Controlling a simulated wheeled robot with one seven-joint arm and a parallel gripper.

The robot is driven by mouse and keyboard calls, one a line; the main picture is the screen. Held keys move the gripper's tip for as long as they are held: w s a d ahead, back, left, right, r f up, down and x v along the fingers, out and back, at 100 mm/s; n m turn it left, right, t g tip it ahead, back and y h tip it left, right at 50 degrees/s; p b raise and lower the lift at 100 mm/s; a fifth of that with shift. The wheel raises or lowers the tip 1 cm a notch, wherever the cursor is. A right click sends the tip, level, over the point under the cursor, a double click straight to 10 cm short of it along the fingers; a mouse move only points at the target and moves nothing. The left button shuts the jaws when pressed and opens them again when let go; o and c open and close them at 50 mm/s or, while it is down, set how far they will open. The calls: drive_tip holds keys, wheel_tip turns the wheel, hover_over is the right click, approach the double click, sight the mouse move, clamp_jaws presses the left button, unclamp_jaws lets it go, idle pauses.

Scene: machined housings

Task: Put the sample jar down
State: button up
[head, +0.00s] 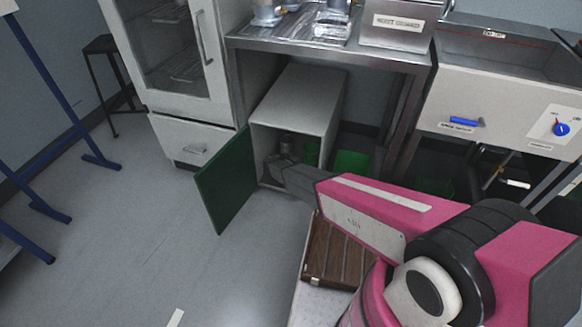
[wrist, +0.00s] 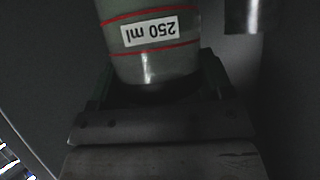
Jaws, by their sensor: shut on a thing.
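The sample jar (wrist: 150,50) is greenish with red lines and a white "250 ml" label that reads upside down in the wrist view. My gripper (wrist: 155,92) is shut on it, with a finger on each side. In the head view my gripper (head: 281,165) reaches through the open front of a small grey cabinet (head: 300,93) under the steel bench. Its green door (head: 222,182) stands open to the left. The jar is hard to make out there in the dim interior. I cannot tell whether its base touches the cabinet floor.
A metal cylinder (wrist: 248,14) stands near the jar, on the right in the wrist view. The steel bench (head: 330,48) is above the cabinet. Green bins (head: 352,161) sit under the bench to the right.

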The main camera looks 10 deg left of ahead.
drive_tip(key=shift+w+d+f, duration=0.1)
drive_tip(key=shift+f, duration=1.95)
drive_tip(key=o, duration=1.6)
drive_tip(key=shift+f, duration=0.1)
drive_tip(key=shift+r, duration=0.2)
drive_tip(key=v, duration=1.2)
drive_tip(key=shift+f, duration=0.1)
